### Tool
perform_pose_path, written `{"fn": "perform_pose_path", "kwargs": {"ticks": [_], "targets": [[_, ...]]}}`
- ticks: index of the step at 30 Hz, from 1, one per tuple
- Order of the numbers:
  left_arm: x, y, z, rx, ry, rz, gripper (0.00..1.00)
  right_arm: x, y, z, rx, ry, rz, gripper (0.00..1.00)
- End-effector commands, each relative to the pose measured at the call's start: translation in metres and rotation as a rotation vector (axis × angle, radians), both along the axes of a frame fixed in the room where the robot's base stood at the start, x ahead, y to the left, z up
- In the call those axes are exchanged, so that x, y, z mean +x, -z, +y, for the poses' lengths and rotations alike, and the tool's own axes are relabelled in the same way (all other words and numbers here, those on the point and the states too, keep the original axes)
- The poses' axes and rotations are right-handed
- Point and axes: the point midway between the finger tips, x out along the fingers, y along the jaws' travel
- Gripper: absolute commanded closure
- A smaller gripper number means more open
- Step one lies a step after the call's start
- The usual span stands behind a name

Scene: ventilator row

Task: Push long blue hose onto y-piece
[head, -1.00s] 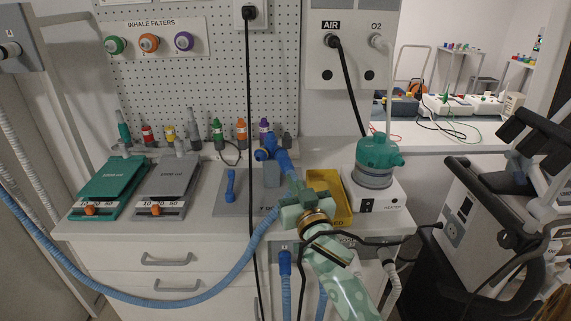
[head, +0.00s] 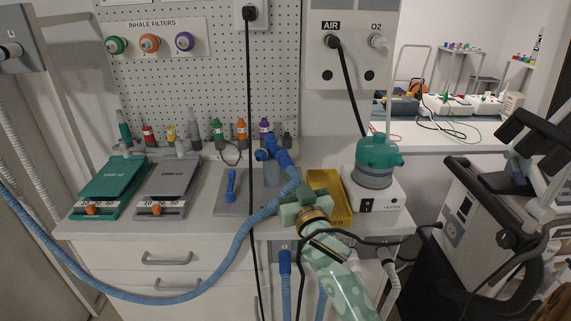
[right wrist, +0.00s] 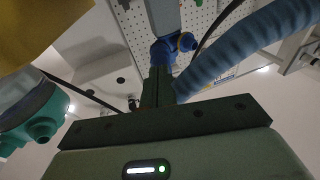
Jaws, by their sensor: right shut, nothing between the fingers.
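The blue y-piece (head: 270,149) sits at the back of the counter, in front of the pegboard. The long blue hose (head: 243,228) sweeps in from the left, and its upper end meets the y-piece's lower right branch; how far it is seated cannot be told. My right gripper (head: 303,193) is shut and empty, just right of the hose end. In the right wrist view, its dark fingers (right wrist: 157,86) show below the y-piece (right wrist: 165,50), with the hose (right wrist: 250,45) running to the upper right. My left gripper is not in view.
A yellow tray (head: 341,213) lies right of my gripper, beside the teal humidifier chamber (head: 376,160) on its heater. A black cable (head: 249,110) hangs in front of the counter. Green (head: 110,181) and grey (head: 168,178) test lungs lie on the left.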

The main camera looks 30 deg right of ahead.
Motion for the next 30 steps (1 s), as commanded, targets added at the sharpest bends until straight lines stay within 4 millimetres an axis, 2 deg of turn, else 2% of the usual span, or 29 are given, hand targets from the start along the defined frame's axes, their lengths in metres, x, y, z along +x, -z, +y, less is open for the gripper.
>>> {"fn": "perform_pose_path", "kwargs": {"ticks": [18,30], "targets": [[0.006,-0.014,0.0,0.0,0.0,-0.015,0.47,-0.056,0.005,0.017,0.001,0.0,-0.006,1.0],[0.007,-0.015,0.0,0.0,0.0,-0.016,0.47,-0.063,0.006,0.019,-0.001,0.0,-0.007,1.0]]}}
